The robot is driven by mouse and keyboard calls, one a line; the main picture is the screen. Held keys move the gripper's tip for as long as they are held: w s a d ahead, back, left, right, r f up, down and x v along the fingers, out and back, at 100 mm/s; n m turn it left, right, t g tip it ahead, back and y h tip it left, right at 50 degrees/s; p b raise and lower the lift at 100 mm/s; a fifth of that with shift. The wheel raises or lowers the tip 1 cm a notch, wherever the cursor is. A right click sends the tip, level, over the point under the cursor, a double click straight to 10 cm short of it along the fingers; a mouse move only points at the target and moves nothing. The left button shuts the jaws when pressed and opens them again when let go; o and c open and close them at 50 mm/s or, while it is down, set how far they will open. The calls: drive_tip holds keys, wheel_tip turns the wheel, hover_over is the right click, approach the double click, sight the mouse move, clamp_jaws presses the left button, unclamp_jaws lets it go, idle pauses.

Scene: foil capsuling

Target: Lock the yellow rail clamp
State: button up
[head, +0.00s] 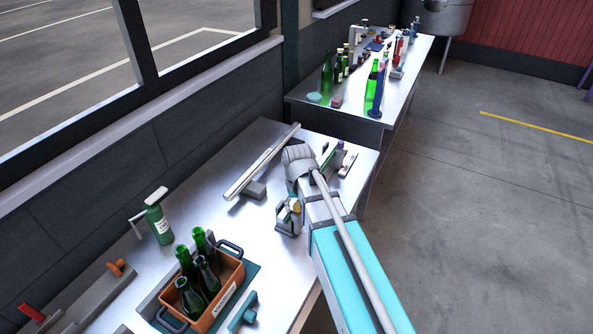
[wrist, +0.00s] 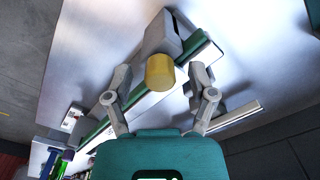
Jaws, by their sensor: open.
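The yellow part of the rail clamp (wrist: 160,72) is a short, stubby cylinder in the middle of the wrist view. It sits in front of a grey block (wrist: 176,36) by a green-edged rail (wrist: 140,98) that runs diagonally. My gripper (wrist: 160,80) is open, one finger on each side of the yellow part, with visible gaps to both fingers. I cannot tell the depth between them.
The metal bench (head: 262,262) holds a long pale bar (head: 262,160), a green pump bottle (head: 158,222) and an orange crate (head: 228,293) with green bottles. A small grey fixture (head: 287,222) stands close beside my arm. A second bench (head: 330,107) with bottles stands behind.

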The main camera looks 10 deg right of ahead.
sight(297, 204)
drive_tip(key=m, duration=0.5)
drive_tip(key=shift+m, duration=0.3)
drive_tip(key=m, duration=0.6)
drive_tip(key=shift+a, duration=0.1)
drive_tip(key=m, duration=0.6)
drive_tip(key=shift+w, duration=0.1)
drive_tip(key=m, duration=0.5)
drive_tip(key=shift+r+m, duration=0.15)
drive_tip(key=shift+m, duration=0.15)
wheel_tip(297, 204, up, 14)
drive_tip(key=p, duration=1.3)
drive_tip(key=shift+f+p, duration=0.2)
drive_tip(key=shift+p, duration=0.2)
